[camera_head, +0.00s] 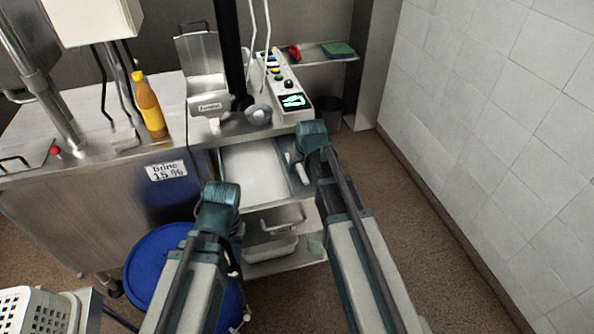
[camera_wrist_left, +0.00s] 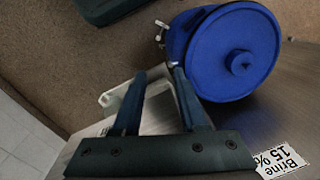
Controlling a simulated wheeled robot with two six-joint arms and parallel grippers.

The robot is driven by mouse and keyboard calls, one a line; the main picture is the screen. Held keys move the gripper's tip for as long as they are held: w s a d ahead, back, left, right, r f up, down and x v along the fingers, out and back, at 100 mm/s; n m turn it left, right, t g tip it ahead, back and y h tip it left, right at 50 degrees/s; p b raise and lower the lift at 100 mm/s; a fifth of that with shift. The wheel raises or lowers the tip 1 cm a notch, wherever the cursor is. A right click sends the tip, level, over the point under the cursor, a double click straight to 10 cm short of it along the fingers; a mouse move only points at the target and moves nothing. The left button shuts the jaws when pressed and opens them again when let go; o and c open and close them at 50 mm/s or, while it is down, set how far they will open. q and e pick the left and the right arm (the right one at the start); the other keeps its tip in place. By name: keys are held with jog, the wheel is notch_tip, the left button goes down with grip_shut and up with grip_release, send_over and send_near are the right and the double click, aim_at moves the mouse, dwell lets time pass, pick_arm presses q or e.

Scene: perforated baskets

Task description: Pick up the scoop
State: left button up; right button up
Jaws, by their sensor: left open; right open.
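I cannot pick out the scoop with certainty. A small pale piece (camera_head: 298,171) shows at the right end of the shallow white tray (camera_head: 252,175), below my right wrist; I cannot tell whether it is the scoop or part of my gripper. My right gripper (camera_head: 303,160) is over that end of the tray, its fingers mostly hidden by the wrist. My left gripper (camera_wrist_left: 160,72) is open, with nothing held between its fingers. In the head view it is low, in front of the shelves, and its fingers are largely hidden. A white handled container shows behind its fingers in the left wrist view (camera_wrist_left: 108,98).
A blue lidded barrel (camera_head: 150,262) stands beside my left arm. White bins (camera_head: 270,250) sit on the lower shelf. A yellow bottle (camera_head: 149,105), a metal holder (camera_head: 205,80) and a control panel (camera_head: 288,88) are on the counter. A tiled wall is right; floor before it is clear.

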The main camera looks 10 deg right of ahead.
jog(key=shift+w+f, duration=0.2)
jog(key=shift+f, duration=0.3)
jog(key=shift+r, duration=0.1)
jog(key=shift+c, duration=0.3)
grip_shut()
